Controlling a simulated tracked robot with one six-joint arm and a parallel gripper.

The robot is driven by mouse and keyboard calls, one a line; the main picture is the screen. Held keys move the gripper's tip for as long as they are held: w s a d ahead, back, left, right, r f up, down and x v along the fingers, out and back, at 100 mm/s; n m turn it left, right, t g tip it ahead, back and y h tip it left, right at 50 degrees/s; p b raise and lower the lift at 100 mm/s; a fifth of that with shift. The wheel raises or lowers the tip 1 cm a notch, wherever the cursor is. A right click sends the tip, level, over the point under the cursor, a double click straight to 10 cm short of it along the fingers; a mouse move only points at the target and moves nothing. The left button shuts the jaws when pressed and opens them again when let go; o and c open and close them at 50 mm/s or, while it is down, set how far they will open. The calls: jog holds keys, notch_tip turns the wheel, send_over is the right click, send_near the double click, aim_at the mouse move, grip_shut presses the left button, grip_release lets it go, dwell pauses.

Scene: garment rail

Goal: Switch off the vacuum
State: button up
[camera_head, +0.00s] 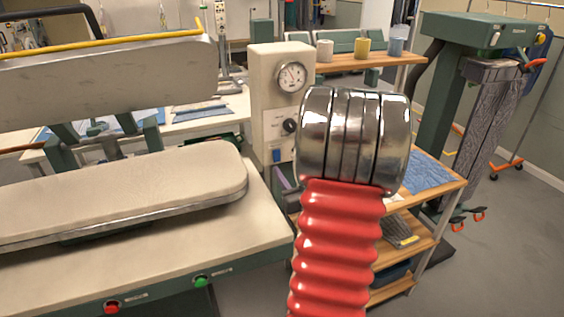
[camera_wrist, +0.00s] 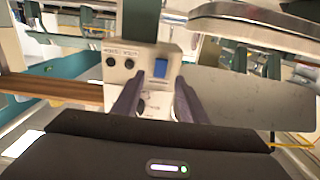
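A pale control column (camera_head: 281,95) carries a light panel with a blue rocker switch (camera_head: 277,155) low on its face. I cannot read the label, so I cannot tell if this is the vacuum switch. In the wrist view the blue switch (camera_wrist: 161,67) shows just beyond my fingertips, between them and slightly above. My gripper (camera_wrist: 158,88) points at the panel, its two dark fingers apart with nothing between them. In the head view my red and metal arm hides most of it; a small purplish finger (camera_head: 285,180) shows by the column's lower part.
A gauge (camera_head: 292,76) and a black knob (camera_head: 290,126) sit above the switch. Two black round controls (camera_wrist: 120,63) are beside it in the wrist view. The padded press bed (camera_head: 120,195) lies left, with red (camera_head: 111,307) and green (camera_head: 200,281) buttons; a wooden shelf unit (camera_head: 395,257) stands right.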

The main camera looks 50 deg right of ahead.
aim_at(278, 157)
jog(key=x, duration=0.6)
jog(key=shift+c, duration=0.4)
grip_shut()
